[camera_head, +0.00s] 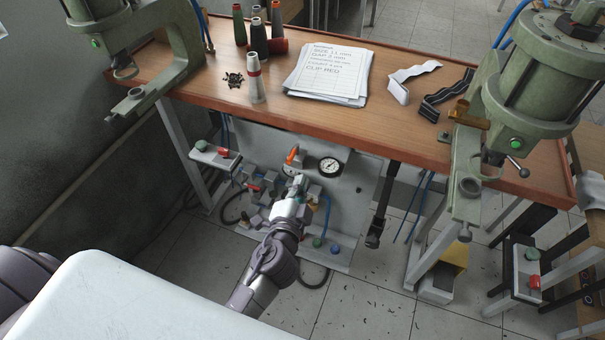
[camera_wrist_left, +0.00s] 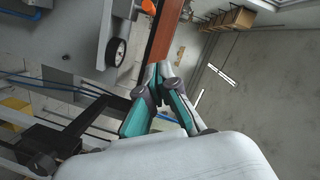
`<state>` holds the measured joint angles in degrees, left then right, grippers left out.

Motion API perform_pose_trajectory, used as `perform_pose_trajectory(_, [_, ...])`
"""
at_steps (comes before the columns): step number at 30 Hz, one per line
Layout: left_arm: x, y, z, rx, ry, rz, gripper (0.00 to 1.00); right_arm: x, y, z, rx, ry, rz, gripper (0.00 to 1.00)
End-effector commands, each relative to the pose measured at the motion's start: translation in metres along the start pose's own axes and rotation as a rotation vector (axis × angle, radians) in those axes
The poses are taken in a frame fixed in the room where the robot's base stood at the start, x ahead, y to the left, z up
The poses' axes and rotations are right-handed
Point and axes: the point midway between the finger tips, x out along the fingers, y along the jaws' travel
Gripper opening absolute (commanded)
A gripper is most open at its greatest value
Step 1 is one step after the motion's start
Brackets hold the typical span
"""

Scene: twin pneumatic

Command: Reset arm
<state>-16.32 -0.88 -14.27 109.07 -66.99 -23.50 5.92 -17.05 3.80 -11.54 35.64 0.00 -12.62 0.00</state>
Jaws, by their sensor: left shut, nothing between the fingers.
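My left arm reaches up from the bottom of the head view. Its gripper (camera_head: 300,188) is in front of the pneumatic panel (camera_head: 350,205) below the bench top, near the orange-tipped valve lever (camera_head: 292,155) and the round gauge (camera_head: 330,167). In the left wrist view the two teal-padded fingers (camera_wrist_left: 160,68) meet at their tips with nothing between them. That view also shows the gauge (camera_wrist_left: 116,50) and the orange tip (camera_wrist_left: 149,7) close by. Whether the gripper touches any fitting cannot be told. My right gripper is not in view.
The wooden bench (camera_head: 400,130) carries thread cones (camera_head: 258,40), a paper stack (camera_head: 328,75) and two strips. Green presses stand at left (camera_head: 165,50) and right (camera_head: 525,90). Button boxes (camera_head: 215,153) (camera_head: 527,268) hang below. Hoses cross the panel; the tiled floor in front has room.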

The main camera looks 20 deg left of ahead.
Motion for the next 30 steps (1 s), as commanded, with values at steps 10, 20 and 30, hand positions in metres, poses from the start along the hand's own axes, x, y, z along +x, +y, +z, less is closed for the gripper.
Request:
perform_pose_trajectory(10, [-0.009,0.004,0.002,0.0,-0.003,0.009,0.0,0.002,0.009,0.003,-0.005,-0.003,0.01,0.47])
perform_pose_trajectory(20, [-0.028,0.158,0.097,-0.11,-0.169,0.357,0.0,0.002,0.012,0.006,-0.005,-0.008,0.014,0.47])
perform_pose_trajectory(30, [-0.153,0.32,0.256,-0.332,-0.564,0.733,0.0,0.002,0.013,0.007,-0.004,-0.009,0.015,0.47])
